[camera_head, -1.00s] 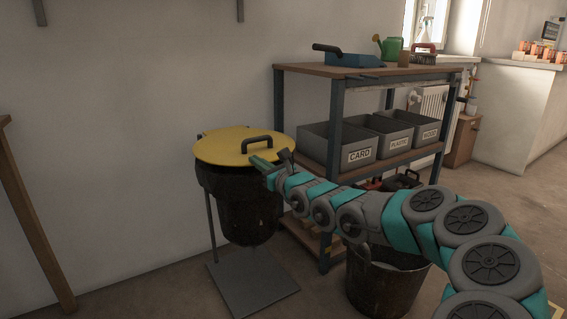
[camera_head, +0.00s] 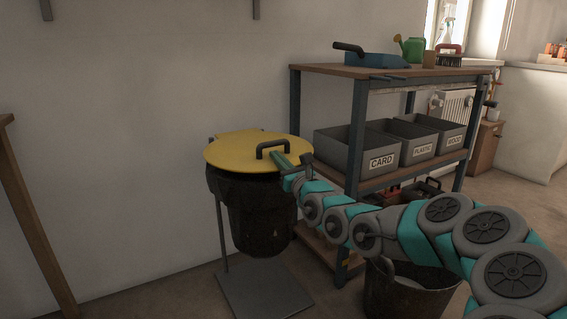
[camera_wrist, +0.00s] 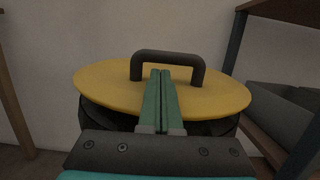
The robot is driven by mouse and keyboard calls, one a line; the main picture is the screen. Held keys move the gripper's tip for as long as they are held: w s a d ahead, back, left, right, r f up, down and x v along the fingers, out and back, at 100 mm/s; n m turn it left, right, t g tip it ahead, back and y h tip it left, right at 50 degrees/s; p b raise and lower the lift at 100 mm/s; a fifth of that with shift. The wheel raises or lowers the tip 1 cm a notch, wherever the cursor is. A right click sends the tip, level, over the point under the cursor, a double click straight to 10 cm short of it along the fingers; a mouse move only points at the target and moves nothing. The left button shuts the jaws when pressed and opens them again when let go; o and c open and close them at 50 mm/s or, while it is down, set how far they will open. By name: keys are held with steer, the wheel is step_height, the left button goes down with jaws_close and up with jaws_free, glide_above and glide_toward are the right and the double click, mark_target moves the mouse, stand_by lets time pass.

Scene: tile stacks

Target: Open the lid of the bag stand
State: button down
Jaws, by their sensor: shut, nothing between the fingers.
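The bag stand has a round yellow lid (camera_head: 228,153), lying flat and closed over a black bag (camera_head: 262,215). A dark arched handle (camera_head: 273,145) stands on the lid; it also shows in the wrist view (camera_wrist: 168,56), where the yellow lid (camera_wrist: 105,82) fills the middle. My gripper (camera_head: 278,158) is at the lid's front right edge, close to the handle. Its green fingers (camera_wrist: 160,75) are together and empty, pointing toward the handle's opening. The fingertips overlap the handle in the wrist view; I cannot tell whether they touch it.
A shelf unit (camera_head: 350,130) stands to the right, with grey bins (camera_head: 345,150) labelled for card, plastic and wood. A dark bucket (camera_head: 385,290) is on the floor below my arm. A wooden post (camera_head: 35,220) is at the left. The wall is close behind the lid.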

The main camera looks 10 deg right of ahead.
steer(key=shift+w+a+r, duration=0.1)
steer(key=shift+w+a, duration=0.05)
steer(key=shift+w, duration=0.2)
